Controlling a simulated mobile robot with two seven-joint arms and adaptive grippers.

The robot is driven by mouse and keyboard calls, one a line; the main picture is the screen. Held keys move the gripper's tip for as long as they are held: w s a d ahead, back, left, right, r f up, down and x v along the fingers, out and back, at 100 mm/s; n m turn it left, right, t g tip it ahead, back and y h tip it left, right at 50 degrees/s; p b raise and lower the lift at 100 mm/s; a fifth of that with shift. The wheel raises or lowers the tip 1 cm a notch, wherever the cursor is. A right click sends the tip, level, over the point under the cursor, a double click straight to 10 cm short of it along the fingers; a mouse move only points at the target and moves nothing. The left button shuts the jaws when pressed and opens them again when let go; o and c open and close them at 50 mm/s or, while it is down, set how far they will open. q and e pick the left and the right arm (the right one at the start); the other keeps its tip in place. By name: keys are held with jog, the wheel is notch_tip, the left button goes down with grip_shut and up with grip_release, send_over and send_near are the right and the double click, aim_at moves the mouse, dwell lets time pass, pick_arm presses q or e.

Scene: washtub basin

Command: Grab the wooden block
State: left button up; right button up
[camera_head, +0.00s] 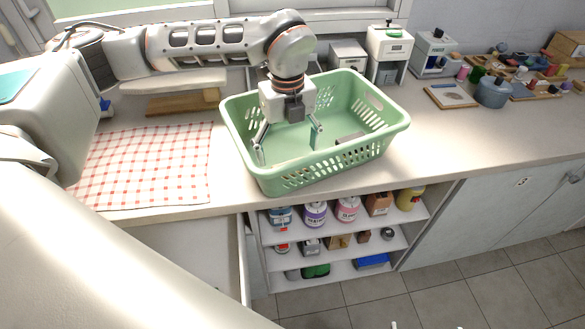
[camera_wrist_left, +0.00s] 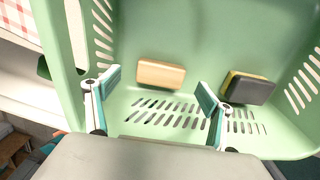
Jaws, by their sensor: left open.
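The wooden block (camera_wrist_left: 160,73) is a pale tan, rounded block lying in the green basket (camera_wrist_left: 185,20). In the wrist view it lies beyond and between my left gripper's fingers, apart from both. I cannot make it out in the head view. My left gripper (camera_head: 287,143) is open and empty, pointing down inside the basket (camera_head: 245,178); its teal-padded fingers also show in the left wrist view (camera_wrist_left: 160,88). Small pale bits at the head view's bottom edge may belong to my right gripper; its jaws cannot be made out.
A dark grey and yellow block (camera_wrist_left: 248,89) lies right of the wooden block, near my right-hand fingertip. The basket walls surround the fingers. A checked cloth (camera_head: 145,165) lies left on the counter. Canisters (camera_head: 388,45) and a cooking pot (camera_head: 493,92) stand behind and right.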

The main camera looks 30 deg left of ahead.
pick_arm(q)
notch_tip(320, 180, down, 4)
jog(key=shift+d+r+p, duration=0.1)
jog(key=shift+r+p, duration=0.1)
jog(key=shift+p, duration=0.25)
jog(key=shift+w+f, duration=0.1)
jog(key=shift+f, duration=0.45)
jog(key=c, duration=1.2)
pick_arm(e)
jog(key=shift+s+d+r, duration=0.1)
jog(key=shift+s+d, duration=0.1)
jog(key=shift+d, duration=0.4)
pick_arm(q)
jog(key=shift+r, duration=0.1)
